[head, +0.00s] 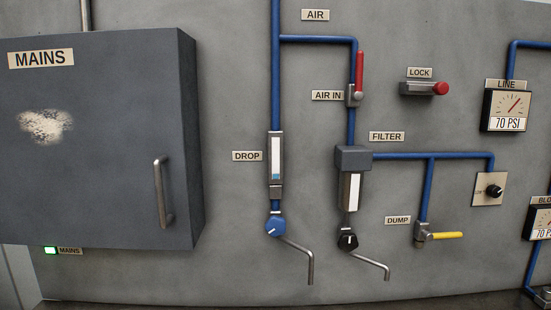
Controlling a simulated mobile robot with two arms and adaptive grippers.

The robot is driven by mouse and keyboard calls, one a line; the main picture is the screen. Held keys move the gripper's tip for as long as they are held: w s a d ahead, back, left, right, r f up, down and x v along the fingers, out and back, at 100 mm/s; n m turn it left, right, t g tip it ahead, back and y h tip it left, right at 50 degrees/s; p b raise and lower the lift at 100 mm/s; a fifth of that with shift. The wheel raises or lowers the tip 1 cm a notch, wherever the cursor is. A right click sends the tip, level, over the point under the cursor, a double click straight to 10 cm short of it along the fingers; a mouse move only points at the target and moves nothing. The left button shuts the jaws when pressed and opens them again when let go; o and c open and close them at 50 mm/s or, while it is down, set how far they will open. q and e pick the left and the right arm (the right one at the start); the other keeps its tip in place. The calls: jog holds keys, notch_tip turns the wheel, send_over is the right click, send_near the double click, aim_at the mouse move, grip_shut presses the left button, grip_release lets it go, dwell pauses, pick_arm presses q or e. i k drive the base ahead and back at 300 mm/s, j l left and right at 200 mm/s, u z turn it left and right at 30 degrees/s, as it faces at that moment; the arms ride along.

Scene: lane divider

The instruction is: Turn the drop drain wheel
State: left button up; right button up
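The drop drain wheel is the blue knob (275,225) at the foot of the vertical blue pipe, under the drop sight tube (276,157) beside the DROP label (247,156). It has a small white mark near its lower left. A bent grey drain spout (302,257) runs from it down to the right. A similar black knob (348,240) with a white mark sits to its right, under the filter (352,160). Nothing touches the blue knob. Neither of my grippers is in view.
A dark MAINS cabinet (100,190) with a handle (163,193) juts out at left. A red AIR IN lever (359,72) points up, and a yellow DUMP lever (446,236) lies level at right. The space in front of the blue knob is clear.

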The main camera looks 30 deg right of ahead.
aim_at(276, 226)
jog(key=z, duration=0.4)
jog(key=k+z, duration=0.15)
jog(key=z, duration=0.2)
jog(key=k+j+z, duration=0.1)
jog(key=z, duration=0.65)
jog(key=k+l, duration=0.15)
jog(key=k, duration=0.2)
